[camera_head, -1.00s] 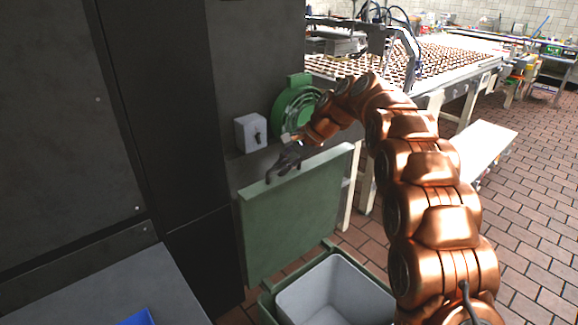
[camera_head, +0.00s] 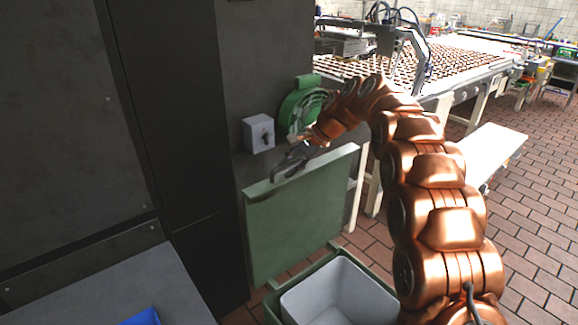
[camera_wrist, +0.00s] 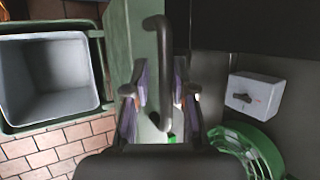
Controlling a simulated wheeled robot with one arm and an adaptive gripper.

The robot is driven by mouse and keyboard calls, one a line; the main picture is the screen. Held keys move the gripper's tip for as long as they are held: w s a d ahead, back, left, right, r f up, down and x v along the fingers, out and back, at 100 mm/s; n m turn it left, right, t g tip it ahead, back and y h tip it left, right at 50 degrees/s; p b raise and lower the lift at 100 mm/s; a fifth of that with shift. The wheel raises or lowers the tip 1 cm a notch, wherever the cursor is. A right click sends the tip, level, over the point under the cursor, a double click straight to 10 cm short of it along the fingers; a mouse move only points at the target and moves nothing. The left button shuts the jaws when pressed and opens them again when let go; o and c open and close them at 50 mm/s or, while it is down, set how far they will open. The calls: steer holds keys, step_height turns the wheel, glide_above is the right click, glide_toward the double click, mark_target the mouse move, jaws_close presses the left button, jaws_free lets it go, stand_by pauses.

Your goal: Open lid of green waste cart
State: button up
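The green waste cart (camera_head: 275,304) stands at the bottom of the head view, its grey inside open to view. Its green lid (camera_head: 300,220) stands upright, swung back beside the dark cabinet. In the wrist view the cart's grey opening (camera_wrist: 45,80) is at left and the lid's green surface (camera_wrist: 118,45) at centre. My gripper (camera_head: 284,166) is at the lid's top edge. In the wrist view my gripper (camera_wrist: 160,85) has its fingers apart, with a dark curved bar (camera_wrist: 164,60) between them. I see gaps beside the bar; whether the bar belongs to the lid is unclear.
A grey switch box (camera_head: 259,134) and a round green fan-like unit (camera_head: 300,105) are on the dark cabinet, close to my gripper. A conveyor table (camera_head: 440,75) stands behind. A grey surface (camera_head: 150,285) is at lower left.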

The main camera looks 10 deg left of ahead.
steer(key=v, duration=1.2)
steer(key=shift+s, duration=0.1)
